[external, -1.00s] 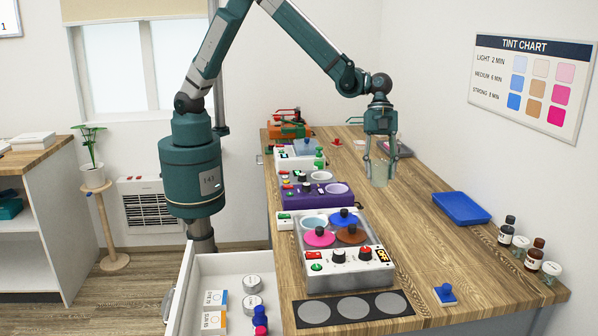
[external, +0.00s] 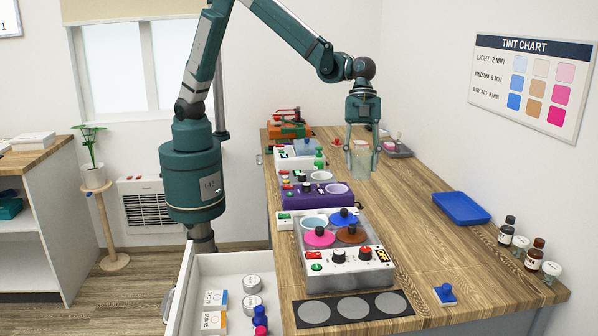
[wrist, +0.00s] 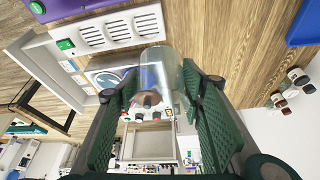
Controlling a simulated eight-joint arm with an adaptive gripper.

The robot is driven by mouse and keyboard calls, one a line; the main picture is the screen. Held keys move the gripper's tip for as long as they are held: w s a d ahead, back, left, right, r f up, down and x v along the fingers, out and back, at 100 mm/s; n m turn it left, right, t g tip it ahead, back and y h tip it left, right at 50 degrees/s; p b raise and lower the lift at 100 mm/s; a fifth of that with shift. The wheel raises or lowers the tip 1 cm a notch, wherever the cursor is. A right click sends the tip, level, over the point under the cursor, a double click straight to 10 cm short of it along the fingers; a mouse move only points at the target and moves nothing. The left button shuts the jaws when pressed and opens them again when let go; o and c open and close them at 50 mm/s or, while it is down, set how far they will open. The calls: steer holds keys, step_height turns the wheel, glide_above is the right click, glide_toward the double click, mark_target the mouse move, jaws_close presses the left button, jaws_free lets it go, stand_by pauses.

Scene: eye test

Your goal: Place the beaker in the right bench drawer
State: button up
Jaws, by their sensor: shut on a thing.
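The clear glass beaker (external: 362,161) hangs upright in my gripper (external: 362,149), above the far part of the wooden bench in the external view. My gripper is shut on its sides. In the wrist view the beaker (wrist: 162,75) is between the two green finger pads (wrist: 160,98). The bench drawer (external: 217,264) stands open at the lower left of the external view, at the bench's left side. It holds two round lidded tins (external: 251,284), two small boxes (external: 214,300) and blue and pink-red bottles (external: 260,318). Its near end is cut off by the frame.
A grey device with coloured lidded pots (external: 340,255) stands on the near bench, with a purple device (external: 318,194) behind it. The bench between the devices and the tray is mostly clear.

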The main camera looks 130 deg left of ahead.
steer(key=s+d+b, duration=0.3)
steer(key=s+d, duration=0.2)
steer(key=d, duration=0.7)
steer(key=m+b, duration=0.2)
steer(key=b, duration=0.7)
glide_above(219, 285)
step_height(219, 285, down, 21)
steer(key=shift+d+f+g, duration=0.15)
steer(key=shift+f+g, duration=0.15)
steer(key=shift+f, duration=0.25)
steer(key=shift+f+h, duration=0.1)
steer(key=shift+h, duration=0.2)
steer(key=shift+f+b, duration=1.05)
steer(key=shift+f, duration=2)
steer(key=shift+f+b, duration=0.55)
steer(key=shift+f, duration=1.3)
